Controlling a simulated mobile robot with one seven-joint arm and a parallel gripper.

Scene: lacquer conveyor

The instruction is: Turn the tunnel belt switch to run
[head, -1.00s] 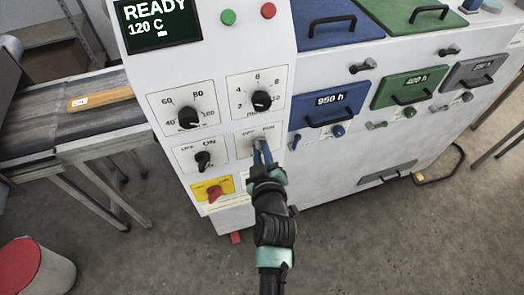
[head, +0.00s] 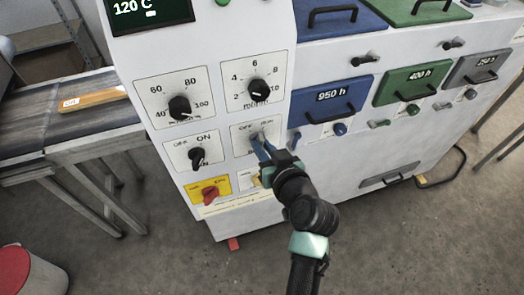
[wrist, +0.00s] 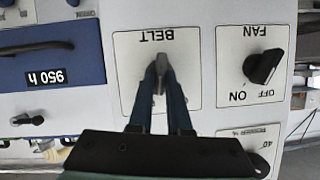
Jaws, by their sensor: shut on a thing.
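The belt switch plate (head: 245,131), marked OFF and RUN, is on the white front panel, right of the fan switch. In the wrist view the picture is upside down and the plate (wrist: 125,60) reads BELT. Its grey knob (wrist: 159,80) sits between my two blue fingers. My gripper (head: 261,143) is shut on this knob; the wrist view shows the fingers (wrist: 160,72) one on each side of it. The fingers and wrist hide much of the knob and part of the lettering, so I cannot tell which mark it points to.
The black fan switch (head: 198,157) is just left, with a red knob (head: 210,195) on a yellow plate below. Two dials (head: 180,107) (head: 257,90) are above. Blue drawer (head: 350,88) and small knobs are to the right. The floor in front is open.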

